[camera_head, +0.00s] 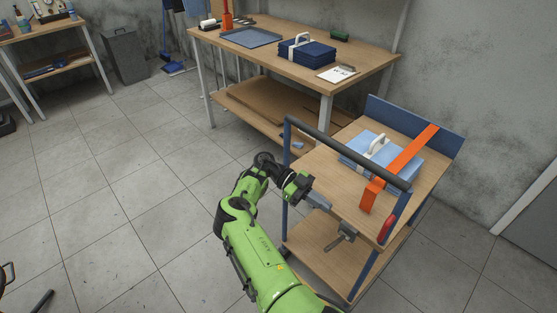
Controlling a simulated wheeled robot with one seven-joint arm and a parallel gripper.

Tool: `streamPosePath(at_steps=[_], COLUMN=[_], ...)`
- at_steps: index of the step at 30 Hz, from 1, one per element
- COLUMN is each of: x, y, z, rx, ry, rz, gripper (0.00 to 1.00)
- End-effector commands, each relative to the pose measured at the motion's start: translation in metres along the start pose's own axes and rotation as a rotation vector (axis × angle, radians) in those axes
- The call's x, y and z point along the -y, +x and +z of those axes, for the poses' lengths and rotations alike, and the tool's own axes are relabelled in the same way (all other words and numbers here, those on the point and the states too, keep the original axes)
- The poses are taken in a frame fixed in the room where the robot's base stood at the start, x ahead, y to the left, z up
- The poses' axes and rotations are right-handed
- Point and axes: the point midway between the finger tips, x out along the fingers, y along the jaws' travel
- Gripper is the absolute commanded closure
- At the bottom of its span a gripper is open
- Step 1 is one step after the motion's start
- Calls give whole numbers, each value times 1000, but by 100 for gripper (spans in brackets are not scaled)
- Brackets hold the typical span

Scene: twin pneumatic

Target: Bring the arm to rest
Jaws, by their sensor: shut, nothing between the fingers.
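My green arm reaches up from the bottom middle of the head view and bends to the right near its wrist. My gripper (318,200) is shut and empty. In the picture it lies over the near left edge of the cart's wooden top (340,205); I cannot tell its height above it. On the cart lies a light blue folded stack (370,158) with a white handled band. An orange bar (400,165) lies across the cart top to its right.
A workbench (290,65) behind holds a dark blue stack (307,52), a blue tray (251,37) and a paper (336,73). A bin (124,55) stands at the back left. The tiled floor on the left is clear.

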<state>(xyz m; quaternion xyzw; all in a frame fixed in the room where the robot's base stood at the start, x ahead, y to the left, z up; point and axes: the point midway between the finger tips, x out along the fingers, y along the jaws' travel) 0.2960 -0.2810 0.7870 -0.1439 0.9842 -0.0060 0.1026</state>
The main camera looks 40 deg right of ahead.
Motion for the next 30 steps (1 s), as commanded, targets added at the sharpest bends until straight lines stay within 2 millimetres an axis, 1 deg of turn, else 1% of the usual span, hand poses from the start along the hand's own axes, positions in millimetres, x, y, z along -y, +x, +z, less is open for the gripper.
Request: streamPosePath(at_steps=[5, 8, 11, 12, 14, 15, 17, 20, 23, 26, 29, 30], x=[0, 0, -1, -4, -9, -14, -22, -40, -64, -92, -125, -139], y=[0, -1, -4, -5, -6, -7, -8, -13, -21, -30, -37, -40], z=[0, -9, -34, -46, -62, -72, -85, -104, -123, -141, -161, -169], rx=[1, 33, 136, 195, 288, 351, 447, 602, 734, 831, 877, 878], ry=[0, -36, -163, -240, -371, -463, -604, -843, -1073, -1284, -1467, -1531], rz=[0, 14, 41, 46, 40, 24, -19, -141, -326, -567, -859, -987], gripper=[100, 100, 100, 100, 100, 100, 100, 100, 100, 100, 100, 100])
